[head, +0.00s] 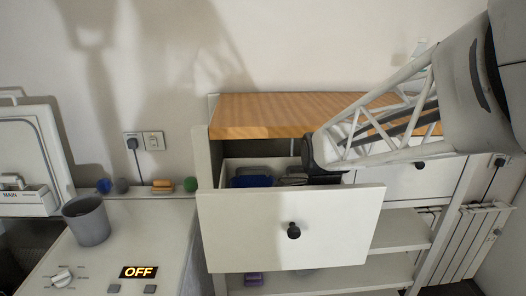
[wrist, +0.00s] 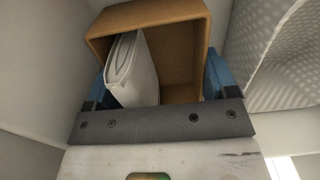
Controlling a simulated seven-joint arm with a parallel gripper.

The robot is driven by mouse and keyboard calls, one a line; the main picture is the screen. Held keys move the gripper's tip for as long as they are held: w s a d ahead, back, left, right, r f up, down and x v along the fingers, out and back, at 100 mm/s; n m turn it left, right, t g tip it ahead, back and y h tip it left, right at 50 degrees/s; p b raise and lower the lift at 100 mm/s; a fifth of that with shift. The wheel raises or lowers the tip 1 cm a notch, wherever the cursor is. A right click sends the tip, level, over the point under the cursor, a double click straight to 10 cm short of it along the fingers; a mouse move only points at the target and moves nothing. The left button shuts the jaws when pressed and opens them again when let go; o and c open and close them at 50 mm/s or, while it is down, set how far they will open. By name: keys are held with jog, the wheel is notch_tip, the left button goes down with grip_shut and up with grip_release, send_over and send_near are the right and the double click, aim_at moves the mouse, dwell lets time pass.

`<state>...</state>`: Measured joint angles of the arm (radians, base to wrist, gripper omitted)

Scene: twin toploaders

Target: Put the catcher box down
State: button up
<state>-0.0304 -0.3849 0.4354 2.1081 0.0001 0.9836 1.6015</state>
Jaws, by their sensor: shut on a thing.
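The catcher box appears to be the open brown box (wrist: 183,92) in the wrist view, its open side facing the camera. A white folded or flat-sided item (wrist: 134,72) stands inside it. My gripper (wrist: 156,80) has a blue finger on each side of the box and is shut on it. In the head view my gripper (head: 320,165) reaches down at the open top drawer (head: 285,235); its fingertips and the box are hidden behind the drawer front. I cannot tell whether the box touches the drawer floor.
Dark blue (head: 251,181) and grey (head: 293,179) items lie in the drawer left of my gripper. The wooden cabinet top (head: 265,113) is close behind. A white machine (head: 150,235) with a grey cup (head: 87,221) stands at left. A pale dotted surface (wrist: 285,65) is close at right in the wrist view.

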jog(key=shift+f, duration=0.2)
jog(key=o, duration=0.6)
jog(key=shift+o, duration=0.2)
jog(key=shift+r, duration=0.2)
notch_tip(320, 180, up, 13)
dwell(0.6)
